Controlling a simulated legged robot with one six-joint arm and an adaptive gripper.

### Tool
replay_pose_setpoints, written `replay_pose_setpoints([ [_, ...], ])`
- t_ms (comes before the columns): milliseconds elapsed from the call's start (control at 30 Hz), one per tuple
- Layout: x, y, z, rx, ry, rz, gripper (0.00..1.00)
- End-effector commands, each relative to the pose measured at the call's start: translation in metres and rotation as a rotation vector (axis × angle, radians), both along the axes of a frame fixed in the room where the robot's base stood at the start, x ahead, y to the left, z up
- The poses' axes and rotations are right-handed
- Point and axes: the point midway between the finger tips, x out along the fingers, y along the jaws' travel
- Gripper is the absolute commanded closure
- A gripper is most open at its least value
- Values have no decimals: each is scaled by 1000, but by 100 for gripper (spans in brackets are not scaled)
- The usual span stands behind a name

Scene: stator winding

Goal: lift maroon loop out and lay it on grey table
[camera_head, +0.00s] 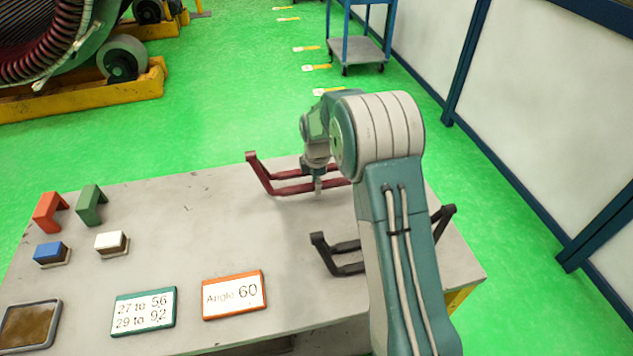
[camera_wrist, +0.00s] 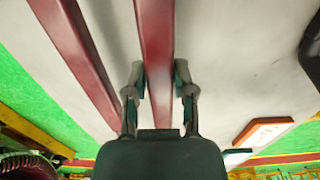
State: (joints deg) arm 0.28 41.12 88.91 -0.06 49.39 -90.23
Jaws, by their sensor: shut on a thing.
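The maroon loop (camera_head: 264,176) is at the far edge of the grey table (camera_head: 190,235), with its left end sticking up. My gripper (camera_head: 318,185) points down at its near bar. In the wrist view my gripper (camera_wrist: 160,90) has its two fingers on either side of one maroon bar (camera_wrist: 155,45), shut on it. The other bar of the loop runs beside it to the left. The right part of the loop is hidden behind my arm in the head view. I cannot tell whether the loop touches the table.
A black loop (camera_head: 343,258) lies nearer, partly behind my arm. Orange (camera_head: 49,211) and green (camera_head: 91,204) brackets, blue (camera_head: 51,253) and white (camera_head: 111,242) blocks, a brown tray (camera_head: 29,325) and two signs (camera_head: 144,312) (camera_head: 234,295) are left. The table's middle is clear.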

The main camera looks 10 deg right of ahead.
Motion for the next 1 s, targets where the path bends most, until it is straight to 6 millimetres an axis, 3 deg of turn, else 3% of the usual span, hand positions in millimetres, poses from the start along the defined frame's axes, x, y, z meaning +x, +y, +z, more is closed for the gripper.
replay_pose_setpoints([
  [633,0,3,-21,0,-1,0,100],
  [1000,0,3,-23,0,-3,0,100],
])
